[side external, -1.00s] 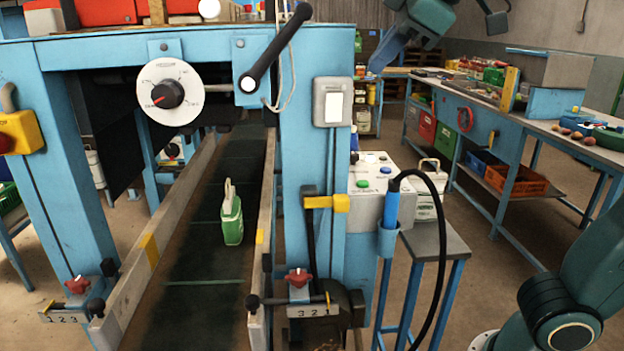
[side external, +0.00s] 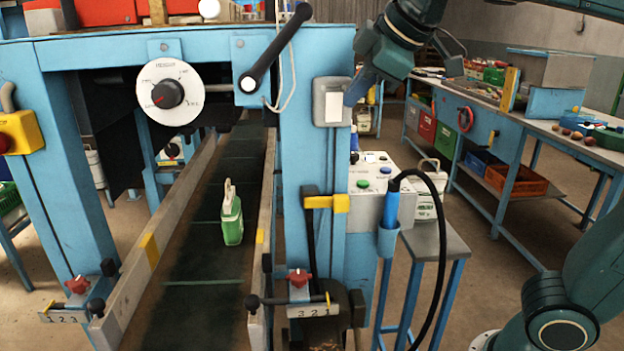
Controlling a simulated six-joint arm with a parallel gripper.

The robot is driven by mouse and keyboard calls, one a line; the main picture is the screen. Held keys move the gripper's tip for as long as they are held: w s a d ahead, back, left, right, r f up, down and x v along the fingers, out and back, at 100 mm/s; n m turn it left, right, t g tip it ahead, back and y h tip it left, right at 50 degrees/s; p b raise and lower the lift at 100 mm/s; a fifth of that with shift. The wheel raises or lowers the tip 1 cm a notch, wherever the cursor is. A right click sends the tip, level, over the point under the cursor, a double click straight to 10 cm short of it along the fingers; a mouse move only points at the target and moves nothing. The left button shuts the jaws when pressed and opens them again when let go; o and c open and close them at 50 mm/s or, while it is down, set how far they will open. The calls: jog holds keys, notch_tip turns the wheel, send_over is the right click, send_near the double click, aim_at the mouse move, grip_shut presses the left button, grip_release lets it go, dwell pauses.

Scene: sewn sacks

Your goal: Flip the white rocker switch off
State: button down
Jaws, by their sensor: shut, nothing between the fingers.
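The white rocker switch (side external: 334,107) sits in a grey box on the front of the blue upright post, in the upper middle of the side view. My gripper (side external: 350,102) comes in from the upper right, and its blue tip is at the right edge of the switch box. The gripper is shut with nothing held. I cannot tell whether the tip touches the rocker or is just in front of it. The rocker's face is mostly visible, but which way it is tilted is too small to tell.
A black lever (side external: 276,47) and a round dial (side external: 169,93) are left of the switch. Below it are a yellow clamp (side external: 341,203) and a button box (side external: 372,187).

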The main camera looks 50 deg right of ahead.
aim_at(330, 100)
jog(key=shift+w+d+f, duration=0.25)
jog(key=shift+w+d, duration=0.25)
jog(key=shift+w, duration=0.25)
jog(key=shift+w+d+f, duration=0.25)
jog(key=shift+w+d, duration=0.25)
jog(key=shift+w, duration=0.2)
jog(key=shift+w+d+f, duration=0.25)
jog(key=shift+w+d, duration=0.25)
jog(key=shift+w, duration=0.25)
jog(key=shift+w+d+r, duration=0.1)
jog(key=shift+w+d, duration=0.1)
jog(key=shift+w, duration=0.05)
jog(key=shift+r, duration=0.15)
jog(key=shift+r, duration=0.65)
jog(key=shift+s+a, duration=0.1)
jog(key=shift+s, duration=0.05)
